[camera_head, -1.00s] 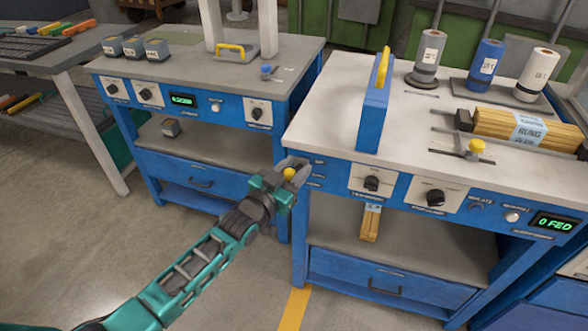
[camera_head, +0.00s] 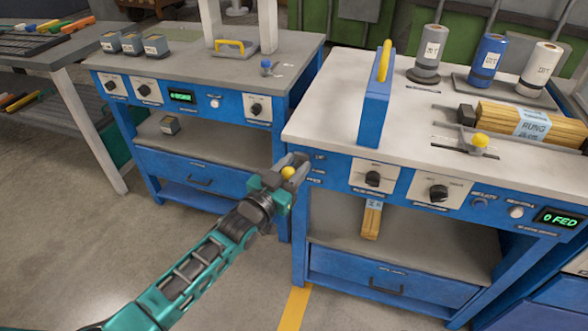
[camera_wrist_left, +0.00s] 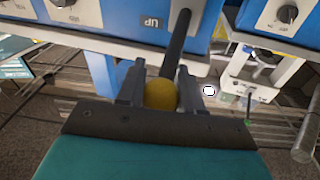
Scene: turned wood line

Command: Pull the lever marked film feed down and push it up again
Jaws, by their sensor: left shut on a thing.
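The lever has a yellow ball knob (camera_head: 288,173) at the left front corner of the right-hand blue machine (camera_head: 330,172). In the left wrist view its dark shaft (camera_wrist_left: 179,45) runs up from the knob (camera_wrist_left: 160,95) past a plate marked UP (camera_wrist_left: 152,22). My left gripper (camera_head: 284,176) is shut on the knob, with one finger on each side of it in the left wrist view (camera_wrist_left: 161,92). The film feed marking cannot be read here. My right gripper is not in view.
The machine's display (camera_head: 557,219) reads 0 FED. Film rolls (camera_head: 487,64) and a bundle of rungs (camera_head: 530,123) are on its top, near a blue block with a yellow handle (camera_head: 376,105). Another blue bench (camera_head: 190,155) stands close at left. Floor in front is clear.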

